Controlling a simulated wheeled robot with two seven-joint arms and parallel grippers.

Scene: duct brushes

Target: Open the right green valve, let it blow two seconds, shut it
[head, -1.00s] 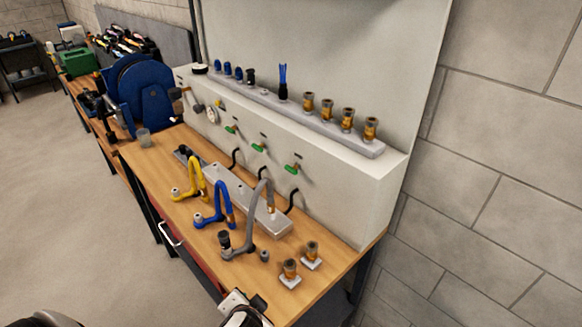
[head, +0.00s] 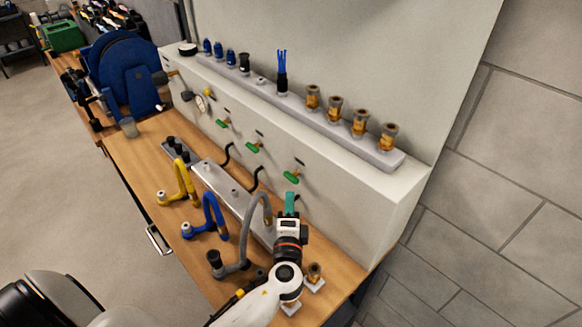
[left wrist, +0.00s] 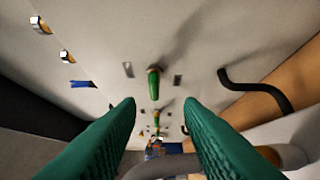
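Several green valves sit in a row on the front of the white box. The right green valve (head: 291,177) is the one nearest my left gripper in the head view. It also shows in the left wrist view (left wrist: 153,84), beyond the fingertips and roughly between them. My left gripper (head: 290,200) has green fingers and stands just below and in front of this valve. In the left wrist view its fingers (left wrist: 161,103) are apart with nothing between them, not touching the valve. My right gripper does not show.
A grey hose (head: 243,262), a blue hose (head: 211,222) and a yellow hose (head: 183,182) rise from the wooden bench (head: 147,158). Brass fittings (head: 360,122) and brushes stand on the ledge (head: 300,112) above the valves. A brass fitting (head: 314,272) stands beside my left arm.

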